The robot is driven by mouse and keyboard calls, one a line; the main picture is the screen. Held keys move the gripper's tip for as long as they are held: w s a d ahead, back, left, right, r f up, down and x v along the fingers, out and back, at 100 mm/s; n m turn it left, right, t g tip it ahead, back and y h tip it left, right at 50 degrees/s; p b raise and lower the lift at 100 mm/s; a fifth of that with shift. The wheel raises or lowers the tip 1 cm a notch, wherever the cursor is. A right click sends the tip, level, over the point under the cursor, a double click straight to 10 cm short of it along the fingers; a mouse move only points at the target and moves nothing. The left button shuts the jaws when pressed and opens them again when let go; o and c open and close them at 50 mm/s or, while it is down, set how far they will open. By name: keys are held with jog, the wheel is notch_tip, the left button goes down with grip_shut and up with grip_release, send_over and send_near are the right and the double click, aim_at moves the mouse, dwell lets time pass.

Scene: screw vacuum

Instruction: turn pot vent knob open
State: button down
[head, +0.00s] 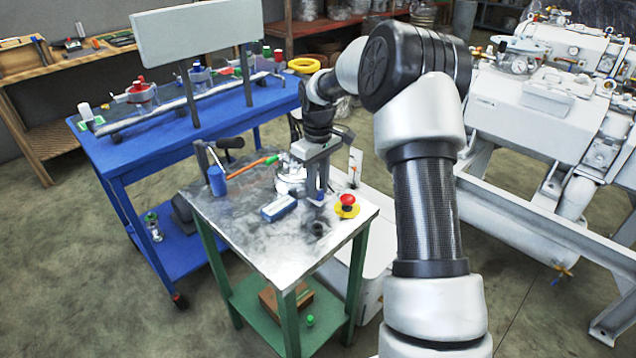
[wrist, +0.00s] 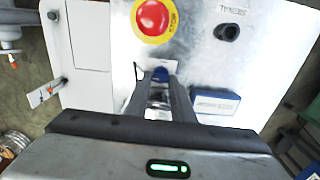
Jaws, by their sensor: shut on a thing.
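My gripper (head: 317,192) points down at the metal table top, and its fingers also show in the wrist view (wrist: 162,78). The fingers are shut on a small blue knob (wrist: 161,74), which looks to be the vent knob. Shiny metal (wrist: 157,98) shows between the fingers below it. In the head view a silver pot-like part (head: 288,184) stands just left of my gripper, partly hidden by it. How far the knob is turned cannot be told, as the fingers cover most of it.
A red stop button on a yellow base (head: 347,205) is close to the right of my gripper. A blue box (head: 279,208) lies to the left. A black fitting (head: 317,228) is nearer the front edge. A blue cart (head: 150,150) stands behind left.

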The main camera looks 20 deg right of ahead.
jog(key=c, duration=1.5)
grip_release()
jog(key=shift+r, duration=0.1)
notch_tip(320, 180, up, 17)
jog(key=p, duration=0.4)
jog(key=shift+r, duration=0.1)
